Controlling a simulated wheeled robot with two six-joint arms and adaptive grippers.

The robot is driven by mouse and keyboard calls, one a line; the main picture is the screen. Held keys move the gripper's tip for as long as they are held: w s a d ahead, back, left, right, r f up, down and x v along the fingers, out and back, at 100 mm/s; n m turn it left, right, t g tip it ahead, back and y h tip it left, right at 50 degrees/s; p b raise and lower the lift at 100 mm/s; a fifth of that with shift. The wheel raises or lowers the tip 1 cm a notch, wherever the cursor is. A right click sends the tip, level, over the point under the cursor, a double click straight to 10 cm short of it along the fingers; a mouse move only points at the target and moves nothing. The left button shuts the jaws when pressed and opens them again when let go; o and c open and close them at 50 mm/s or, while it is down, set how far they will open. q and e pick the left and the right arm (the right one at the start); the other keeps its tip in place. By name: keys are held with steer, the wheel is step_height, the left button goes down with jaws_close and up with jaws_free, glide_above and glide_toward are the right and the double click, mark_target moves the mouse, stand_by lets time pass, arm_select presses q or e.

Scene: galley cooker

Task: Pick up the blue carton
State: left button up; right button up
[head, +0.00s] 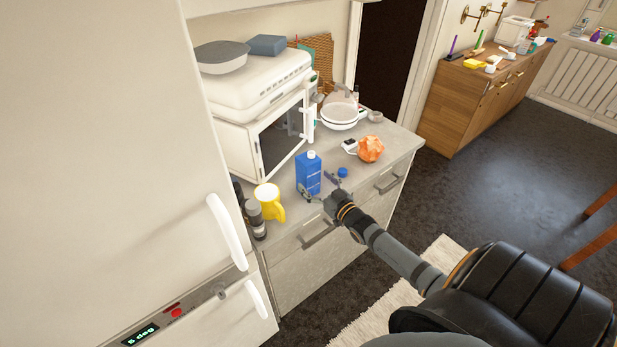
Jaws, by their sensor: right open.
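The blue carton (309,175) stands upright on the grey counter, in front of the microwave, with a white cap on top. My right gripper (319,189) reaches in from the lower right and is open, with its fingers close to the carton's lower right side. One finger shows in front of the carton's base and the other to its right. I cannot tell whether either finger touches it. My left gripper is not in view.
A small blue cap (342,172) and a crumpled orange object (371,149) lie to the right. The microwave (262,140) stands behind. The fridge (120,150) fills the left side.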

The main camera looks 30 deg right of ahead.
steer(key=w, duration=0.4)
steer(key=shift+w+a+f, duration=0.1)
steer(key=shift+a+f, duration=0.1)
steer(key=shift+r, duration=0.1)
steer(key=shift+c, duration=0.8)
steer(key=c, duration=1.4)
